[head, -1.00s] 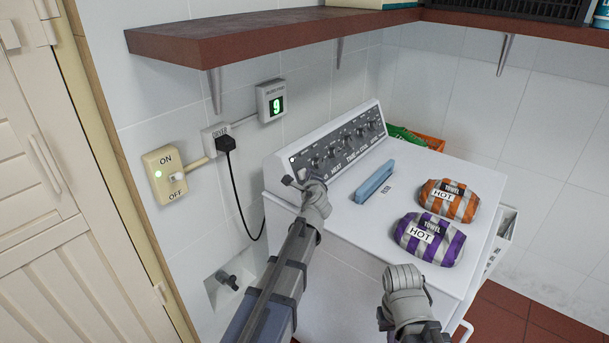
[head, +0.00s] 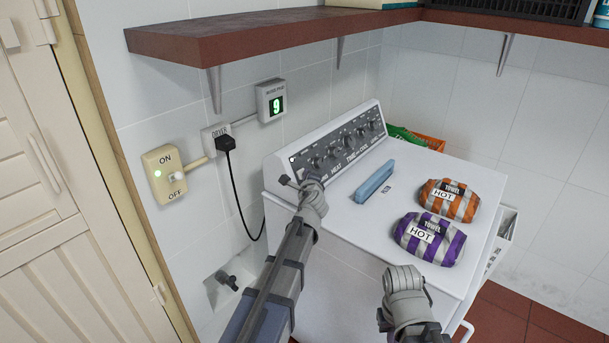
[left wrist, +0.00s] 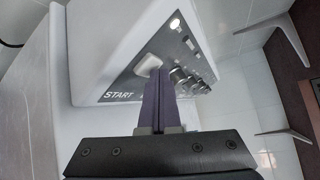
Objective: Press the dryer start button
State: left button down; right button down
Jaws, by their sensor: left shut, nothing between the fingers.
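The white dryer (head: 335,245) has a grey sloped control panel (head: 350,146) along its back. In the left wrist view the pale start button (left wrist: 148,65) sits on the panel near the START label (left wrist: 118,96). My left gripper (head: 289,181) is shut and empty at the panel's left end. In the left wrist view its fingertips (left wrist: 158,72) overlap the button's lower right edge; I cannot tell whether they touch it. The head view hides the button behind this gripper. My right gripper (head: 385,318) is low in front of the dryer, and its jaw state is unclear.
A blue bar-shaped object (head: 374,182), an orange striped towel (head: 462,207) and a purple striped towel (head: 447,249) lie on the dryer top. An ON/OFF switch (head: 166,174) and a green-lit display (head: 277,105) are on the wall. A brown shelf (head: 250,38) overhangs.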

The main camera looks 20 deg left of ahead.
pick_arm(q)
jog(key=shift+w+a+f, duration=0.1)
jog(key=shift+a, duration=0.1)
jog(key=shift+d, duration=0.1)
dwell(0.4)
jog(key=shift+s+d+r+p, duration=0.2)
jog(key=shift+d+r+p, duration=0.05)
jog(key=shift+d, duration=0.25)
jog(key=shift+s+d+r+p, duration=0.2)
jog(key=shift+d+r, duration=0.05)
jog(key=shift+d, duration=0.2)
jog(key=shift+d+r, duration=0.1)
jog(key=d, duration=0.1)
jog(key=s+d+r+p, duration=0.1)
jog(key=d+r+p, duration=0.1)
jog(key=d, duration=0.1)
jog(key=shift+s, duration=0.3)
jog(key=shift+f, duration=0.1)
dwell(0.4)
